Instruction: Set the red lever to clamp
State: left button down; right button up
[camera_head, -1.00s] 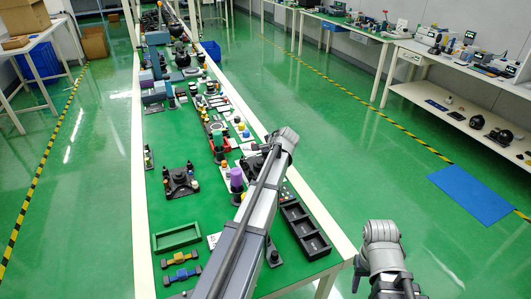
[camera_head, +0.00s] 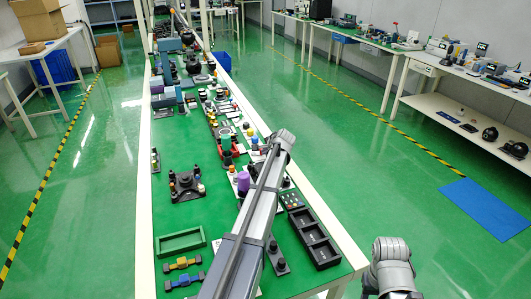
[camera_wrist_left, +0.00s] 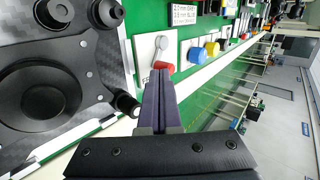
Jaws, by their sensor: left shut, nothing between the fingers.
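In the left wrist view, the red lever end (camera_wrist_left: 165,67) shows just beyond my fingertips, partly hidden by them. A grey arm runs up from it to a round pivot on a white plate (camera_wrist_left: 144,52), whose lettering is partly covered. My left gripper (camera_wrist_left: 158,76) is shut and empty, its tips overlapping the red end in the picture; I cannot tell whether they touch. In the head view my left arm crosses the bench, and the lever cannot be made out there. My right arm shows at the lower right, its gripper out of view.
In the wrist view, a black round fixture (camera_wrist_left: 45,92) stands left of the plate, and blue (camera_wrist_left: 197,55) and yellow (camera_wrist_left: 212,48) knobs lie to its right. In the head view, a black compartment tray (camera_head: 313,238) and a green tray (camera_head: 180,241) lie on the green bench.

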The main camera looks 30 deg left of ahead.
pick_arm(q)
jog(key=shift+w+n, duration=0.25)
jog(key=shift+n, duration=0.15)
jog(key=shift+w+g, duration=0.15)
jog(key=shift+g, duration=0.25)
jog(key=shift+w+n+g+y, duration=0.6)
jog(key=shift+w+n, duration=0.1)
jog(key=shift+n, duration=0.4)
jog(key=n+g, duration=0.1)
jog(key=w+n+g, duration=0.1)
jog(key=w+n, duration=0.1)
jog(key=shift+a+g+y, duration=0.25)
jog(key=shift+g+y, duration=0.05)
jog(key=shift+g, duration=0.1)
jog(key=shift+w+a, duration=0.85)
jog(key=shift+w, duration=0.15)
jog(key=shift+w+a, duration=0.1)
jog(key=shift+a, duration=0.05)
jog(key=shift+s, duration=0.2)
